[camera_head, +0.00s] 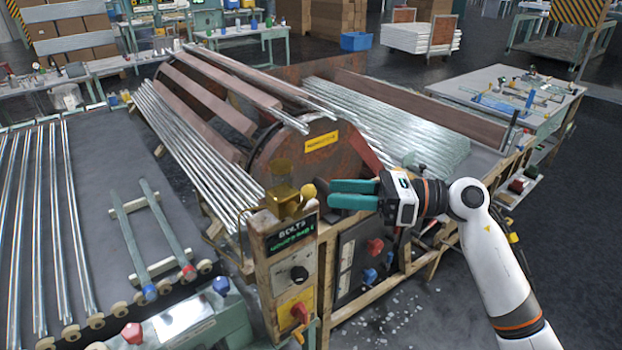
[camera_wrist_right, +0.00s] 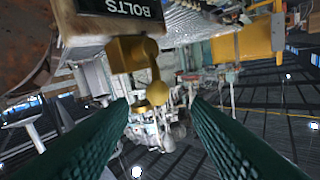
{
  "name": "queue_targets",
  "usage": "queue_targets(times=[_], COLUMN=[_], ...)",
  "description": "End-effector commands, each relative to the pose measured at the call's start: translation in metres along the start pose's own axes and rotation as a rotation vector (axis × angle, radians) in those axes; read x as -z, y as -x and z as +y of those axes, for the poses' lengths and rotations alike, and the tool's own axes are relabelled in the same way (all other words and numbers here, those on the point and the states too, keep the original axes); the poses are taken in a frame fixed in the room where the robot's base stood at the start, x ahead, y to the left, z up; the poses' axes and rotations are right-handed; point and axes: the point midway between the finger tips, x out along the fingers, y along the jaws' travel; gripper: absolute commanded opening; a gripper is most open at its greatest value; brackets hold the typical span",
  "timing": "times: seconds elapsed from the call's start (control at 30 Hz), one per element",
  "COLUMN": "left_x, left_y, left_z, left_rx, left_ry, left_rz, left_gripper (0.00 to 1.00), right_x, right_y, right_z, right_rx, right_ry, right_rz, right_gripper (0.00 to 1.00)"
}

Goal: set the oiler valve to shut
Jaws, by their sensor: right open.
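The brass oiler (camera_head: 283,198) stands on top of a wooden post with a dark "BOLTS" sign (camera_head: 291,236). Its valve lever ends in a round yellow ball knob (camera_head: 308,190), which sticks out on the right, toward my gripper. My right gripper (camera_head: 331,194) is open and empty, with its teal fingers just right of the knob. In the right wrist view, the oiler body (camera_wrist_right: 128,54) is at the top, and the ball knob (camera_wrist_right: 157,93) sits in line with the gap between the fingertips (camera_wrist_right: 158,103). Contact cannot be told. My left gripper is out of view.
Below the sign are a black dial (camera_head: 299,274) and a red switch (camera_head: 299,312). Another control box (camera_head: 368,255) sits under my right gripper. Open floor lies at the lower right.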

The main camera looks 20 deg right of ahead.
Motion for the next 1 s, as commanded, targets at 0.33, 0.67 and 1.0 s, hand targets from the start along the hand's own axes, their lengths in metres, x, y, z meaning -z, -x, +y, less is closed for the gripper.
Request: queue_targets(times=[0.33,0.67,1.0], left_x=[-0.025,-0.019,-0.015], left_y=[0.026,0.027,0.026], left_z=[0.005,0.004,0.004], left_rx=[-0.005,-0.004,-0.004], left_ry=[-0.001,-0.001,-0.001], left_rz=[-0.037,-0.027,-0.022], left_gripper=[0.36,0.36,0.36], right_x=[0.003,0.0,0.0], right_y=[-0.055,-0.063,-0.063], right_z=[0.0,0.0,0.0], right_rx=[0.0,-0.001,-0.001], right_ry=[-0.002,-0.001,-0.001], right_rz=[0.002,0.0,0.001], right_gripper=[0.44,0.44,0.02])
